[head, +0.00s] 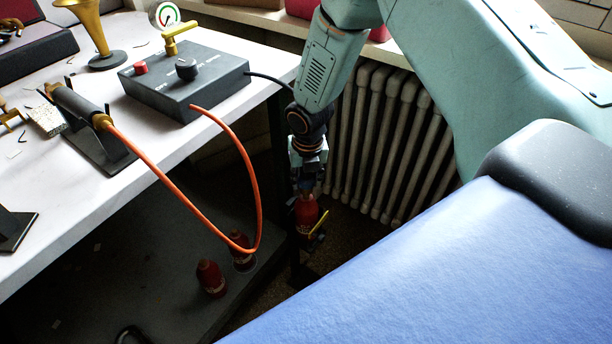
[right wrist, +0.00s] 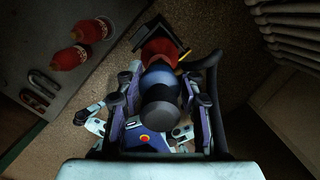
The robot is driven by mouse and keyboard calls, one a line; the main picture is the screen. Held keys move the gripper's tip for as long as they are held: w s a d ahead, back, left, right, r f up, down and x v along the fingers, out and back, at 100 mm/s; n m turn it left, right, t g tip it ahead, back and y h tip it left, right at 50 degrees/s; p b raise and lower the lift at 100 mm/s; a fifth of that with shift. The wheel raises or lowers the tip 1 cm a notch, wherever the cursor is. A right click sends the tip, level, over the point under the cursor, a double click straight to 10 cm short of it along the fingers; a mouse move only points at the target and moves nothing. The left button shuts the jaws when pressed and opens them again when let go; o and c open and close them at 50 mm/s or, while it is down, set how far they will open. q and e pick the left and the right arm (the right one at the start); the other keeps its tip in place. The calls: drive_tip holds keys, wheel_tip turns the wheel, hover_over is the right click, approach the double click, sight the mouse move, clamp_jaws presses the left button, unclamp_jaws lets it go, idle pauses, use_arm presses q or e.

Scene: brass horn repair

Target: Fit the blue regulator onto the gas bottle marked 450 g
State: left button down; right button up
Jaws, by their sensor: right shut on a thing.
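My right gripper (head: 307,180) points down beside the bench and is shut on the blue regulator (right wrist: 158,80), which has a dark round knob facing the wrist camera. In the right wrist view the gripper's fingers (right wrist: 161,88) lie on both sides of it. A red gas bottle (head: 306,214) is directly below the regulator, in line with it; it also shows in the right wrist view (right wrist: 158,49). I cannot tell whether the regulator is seated on it. Two more red bottles (head: 211,278) (head: 241,250) stand on the low shelf. I cannot read any weight mark. My left gripper is not in view.
A ribbed radiator (head: 385,140) stands behind.

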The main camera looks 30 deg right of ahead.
drive_tip(key=shift+p, duration=0.3)
idle(0.5)
drive_tip(key=shift+f+b, duration=0.45)
drive_tip(key=shift+f, duration=0.85)
idle(1.5)
drive_tip(key=o, duration=1.1)
drive_tip(key=o, duration=0.5)
drive_tip(key=shift+r, duration=0.1)
drive_tip(key=shift+r+p, duration=3.25)
drive_tip(key=shift+r, duration=0.2)
